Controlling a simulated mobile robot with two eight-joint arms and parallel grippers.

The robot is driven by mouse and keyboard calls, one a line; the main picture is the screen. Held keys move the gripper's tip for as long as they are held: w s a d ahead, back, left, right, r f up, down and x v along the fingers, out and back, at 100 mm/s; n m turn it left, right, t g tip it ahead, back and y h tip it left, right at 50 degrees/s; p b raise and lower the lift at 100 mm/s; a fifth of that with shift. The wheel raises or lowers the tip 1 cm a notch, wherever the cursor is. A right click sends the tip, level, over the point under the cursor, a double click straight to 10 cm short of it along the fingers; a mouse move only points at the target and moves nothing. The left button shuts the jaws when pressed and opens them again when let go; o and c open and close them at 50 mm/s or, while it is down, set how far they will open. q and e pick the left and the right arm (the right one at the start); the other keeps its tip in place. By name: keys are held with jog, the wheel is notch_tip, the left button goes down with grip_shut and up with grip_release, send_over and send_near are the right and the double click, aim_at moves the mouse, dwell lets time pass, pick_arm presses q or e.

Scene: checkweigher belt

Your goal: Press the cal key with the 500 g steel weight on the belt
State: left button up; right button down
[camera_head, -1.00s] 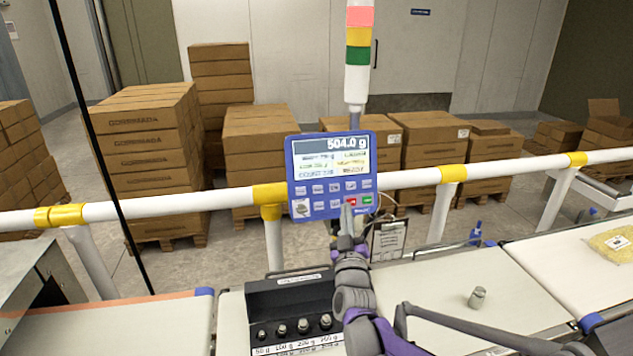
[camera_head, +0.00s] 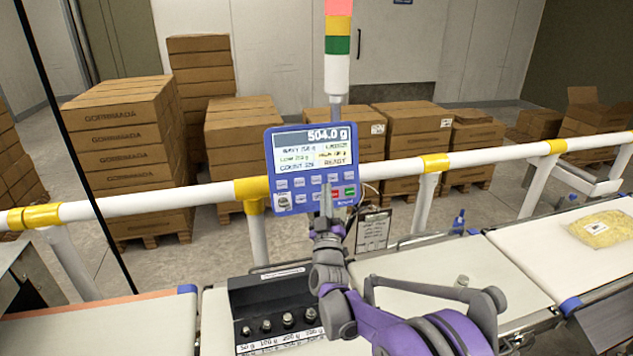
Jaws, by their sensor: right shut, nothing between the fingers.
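The blue weigher panel (camera_head: 311,165) shows 504.0 g and READY above two rows of keys. The key labels are too small to read, so I cannot tell which one is cal. My left gripper is not in view.
A black weight holder (camera_head: 270,292) with several small weights stands left of my arm. A white rail with yellow bands (camera_head: 435,163) runs behind the belt. A yellow bag (camera_head: 605,228) lies on the right belt. A clipboard (camera_head: 374,232) hangs below the panel.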

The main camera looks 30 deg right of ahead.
jog(key=shift+w+d+f, duration=0.2)
jog(key=shift+w+f, duration=0.05)
jog(key=shift+w, duration=0.7)
jog(key=shift+w+d+f, duration=0.25)
jog(key=shift+w+f, duration=0.05)
jog(key=shift+w, duration=0.6)
jog(key=shift+w+d+f, duration=0.2)
jog(key=shift+w+f, duration=0.05)
jog(key=shift+w, duration=0.7)
jog(key=shift+w, duration=0.1)
jog(key=shift+w+d+f, duration=0.1)
jog(key=shift+w+f, duration=0.05)
jog(key=shift+w, duration=0.15)
jog(key=shift+w+d+f, duration=0.1)
jog(key=shift+w, duration=0.25)
dwell(0.4)
jog(key=shift+s, duration=0.15)
jog(key=shift+s+a+r, duration=0.2)
jog(key=shift+s+r, duration=0.05)
jog(key=shift+s, duration=0.4)
jog(key=s, duration=0.1)
jog(key=s+r, duration=0.1)
jog(key=s, duration=0.1)
jog(key=s+a, duration=0.1)
jog(key=shift+s+r, duration=0.15)
jog(key=shift+s, duration=0.15)
